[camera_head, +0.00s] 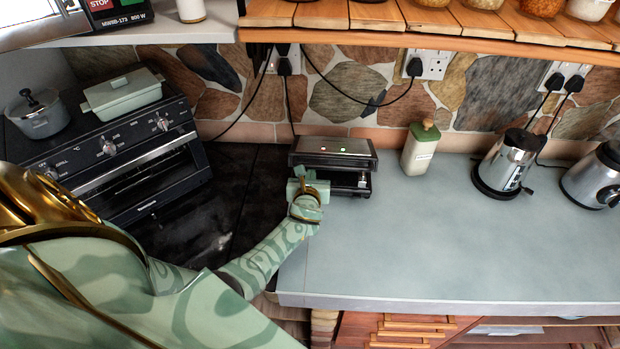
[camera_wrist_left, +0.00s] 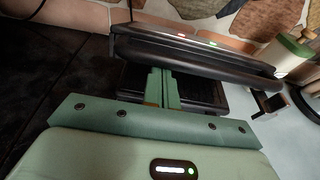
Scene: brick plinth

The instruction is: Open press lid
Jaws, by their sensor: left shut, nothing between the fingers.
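The press (camera_head: 335,153) is a silver and black appliance with two small lights on its lid, standing at the back of the counter. In the left wrist view its lid (camera_wrist_left: 190,48) is raised a little at the front, with a gap above the dark lower part (camera_wrist_left: 205,92). My left gripper (camera_head: 303,180) is at the press's front left. In the wrist view its green fingers (camera_wrist_left: 160,88) are together and empty, reaching to just under the lid's front edge. Whether they touch the lid is hard to tell. My right gripper is out of view.
A green-lidded canister (camera_head: 420,150) stands right of the press, with a steel kettle (camera_head: 503,163) farther right. A black oven (camera_head: 120,150) carrying a pot and a dish is at left. A wooden shelf (camera_head: 390,17) runs above. The counter's front (camera_head: 450,245) is clear.

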